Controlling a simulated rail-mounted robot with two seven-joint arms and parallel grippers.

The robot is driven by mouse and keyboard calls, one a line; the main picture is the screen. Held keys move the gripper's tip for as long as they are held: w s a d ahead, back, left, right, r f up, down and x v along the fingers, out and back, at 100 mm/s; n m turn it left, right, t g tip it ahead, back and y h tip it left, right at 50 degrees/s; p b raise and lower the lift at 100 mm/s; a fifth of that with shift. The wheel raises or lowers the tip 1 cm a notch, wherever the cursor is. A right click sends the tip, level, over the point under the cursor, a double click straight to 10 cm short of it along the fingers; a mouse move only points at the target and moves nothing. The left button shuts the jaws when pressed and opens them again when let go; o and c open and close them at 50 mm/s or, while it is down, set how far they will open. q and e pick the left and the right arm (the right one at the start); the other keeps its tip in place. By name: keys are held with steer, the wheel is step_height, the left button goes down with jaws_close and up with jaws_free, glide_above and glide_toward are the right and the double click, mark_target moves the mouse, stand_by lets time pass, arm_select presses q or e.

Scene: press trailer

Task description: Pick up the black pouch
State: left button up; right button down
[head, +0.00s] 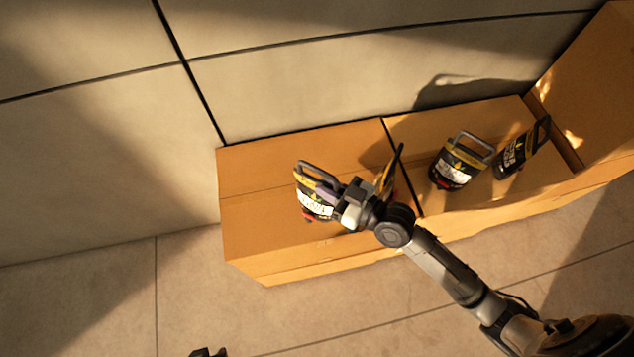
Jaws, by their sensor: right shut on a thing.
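Several black pouches with yellow bands, white lettering and grey handles are on the tan box-like bench. One black pouch (316,208) is at the left part of the bench top. My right gripper (334,194) is at the right side of this pouch, shut on it near its upper edge. The gripper and wrist hide part of its right side. I cannot tell if the pouch is clear of the surface. A dark piece at the bottom edge may be the tip of my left gripper (208,352); its jaws cannot be made out.
Another pouch (388,176) stands edge-on just behind my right wrist. Two more, one upright (458,163) and one tilted (515,152), are farther right. The bench (262,174) runs along a panelled wall (290,85). Its left end is clear.

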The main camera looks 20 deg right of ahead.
steer(key=s+d+r+p, duration=0.1)
steer(key=s+d+r, duration=0.3)
steer(key=s+r, duration=0.1)
steer(key=shift+v, duration=0.9)
steer(key=shift+a+r, duration=0.1)
steer(key=shift+r, duration=0.05)
